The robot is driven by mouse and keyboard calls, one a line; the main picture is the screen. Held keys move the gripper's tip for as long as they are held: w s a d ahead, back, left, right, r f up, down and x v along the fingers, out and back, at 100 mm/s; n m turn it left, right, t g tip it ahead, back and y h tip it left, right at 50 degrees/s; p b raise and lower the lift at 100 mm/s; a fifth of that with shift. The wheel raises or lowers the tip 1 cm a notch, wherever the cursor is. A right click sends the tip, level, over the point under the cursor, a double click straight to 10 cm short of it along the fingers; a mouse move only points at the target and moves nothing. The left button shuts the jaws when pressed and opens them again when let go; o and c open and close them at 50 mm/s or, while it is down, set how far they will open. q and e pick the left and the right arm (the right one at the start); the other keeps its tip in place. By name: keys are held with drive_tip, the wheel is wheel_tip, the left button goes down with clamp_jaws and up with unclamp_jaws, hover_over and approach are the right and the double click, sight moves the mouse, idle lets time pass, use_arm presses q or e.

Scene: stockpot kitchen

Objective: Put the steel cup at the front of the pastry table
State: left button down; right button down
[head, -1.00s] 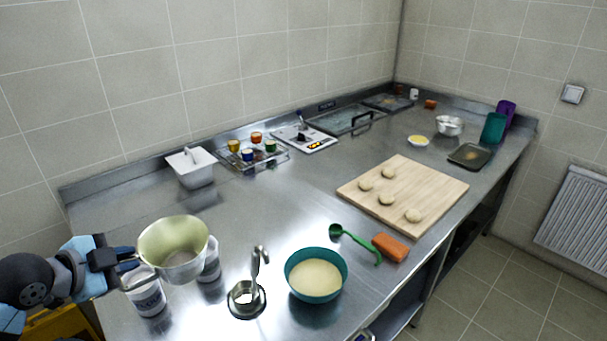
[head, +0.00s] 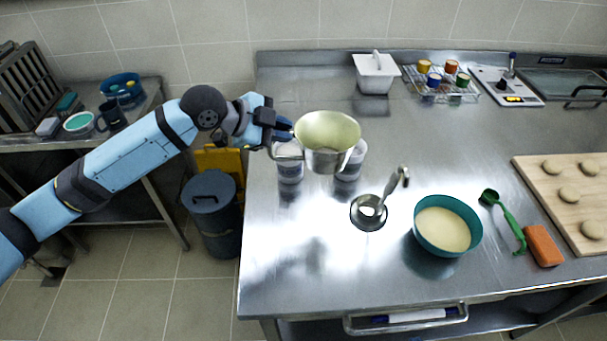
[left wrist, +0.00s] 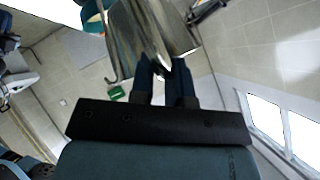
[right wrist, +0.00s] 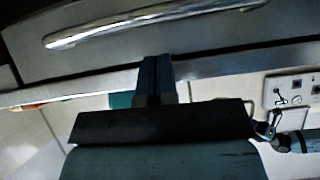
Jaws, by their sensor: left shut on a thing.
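My left gripper (head: 283,132) is shut on the handle of the steel cup (head: 328,158), a wide-mouthed metal vessel with a yellowish-looking inside. It is held upright above the left part of the steel table (head: 310,270). The left wrist view shows the cup (left wrist: 150,35) just beyond the fingers (left wrist: 167,85). In the head view the cup partly hides two white tubs. My right gripper (right wrist: 158,78) shows only in the right wrist view. Its fingers are together and empty, in front of a drawer with a long bar handle (right wrist: 150,22).
White tubs (head: 290,168) stand below the cup. The table's front left is clear.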

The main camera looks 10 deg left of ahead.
use_arm(q)
wheel_tip(320, 180, down, 18)
drive_tip(key=p, duration=0.1)
drive_tip(key=shift+f, duration=0.15)
drive_tip(key=c, duration=1.1)
unclamp_jaws()
drive_tip(key=b+v, duration=0.1)
drive_tip(key=v, duration=1.1)
drive_tip(key=shift+s, duration=0.1)
